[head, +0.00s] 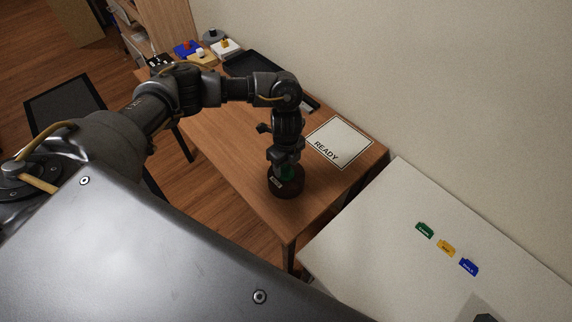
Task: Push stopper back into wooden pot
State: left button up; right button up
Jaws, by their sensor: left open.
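A dark reddish-brown round wooden pot (287,187) with a small pale label stands on the wooden table near its front right corner. A green stopper (288,171) shows in part at the top of the pot. My left gripper (286,163) points down right over the stopper and hides much of it. It is open; I cannot tell whether its fingers touch the stopper or how deep the stopper sits. My right gripper is not clearly in view.
A white mat marked READY (340,142) lies behind the pot. A black tray (252,64) and several coloured blocks (203,56) are at the table's far end. A white table (380,260) with green, yellow and blue tags is at the right. A dark chair (66,100) stands left.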

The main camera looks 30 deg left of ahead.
aim_at(286, 168)
pick_arm(q)
notch_tip(286, 168, up, 10)
dwell(0.4)
dwell(0.6)
